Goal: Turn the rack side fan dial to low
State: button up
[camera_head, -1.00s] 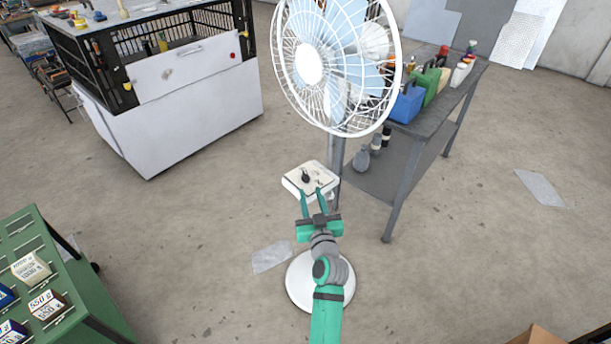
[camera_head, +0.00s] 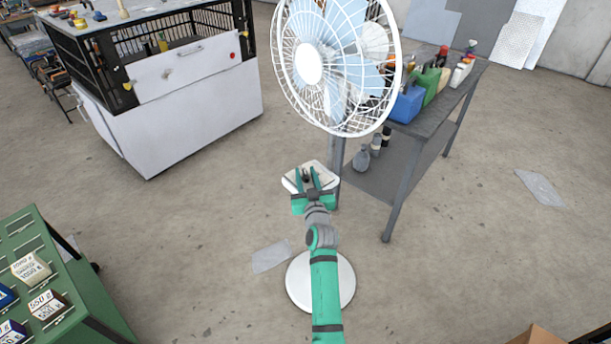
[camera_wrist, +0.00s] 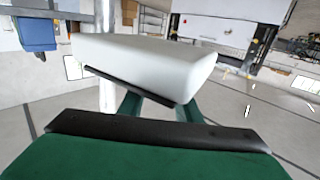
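The white fan (camera_head: 308,63) stands in the middle of the head view, its round base (camera_head: 342,282) on the floor. A white control box (camera_head: 326,175) on its pole carries a small dark dial (camera_head: 306,175) on top. Contact with the dial cannot be made out. The dial's setting is too small to read.
A grey metal table (camera_head: 408,150) with bottles and cans stands right behind the fan. A white cabinet (camera_head: 185,110) is at the upper left, and a green rack (camera_head: 75,285) at the lower left. Open floor lies between them and at the right.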

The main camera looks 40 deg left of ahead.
grip_shut()
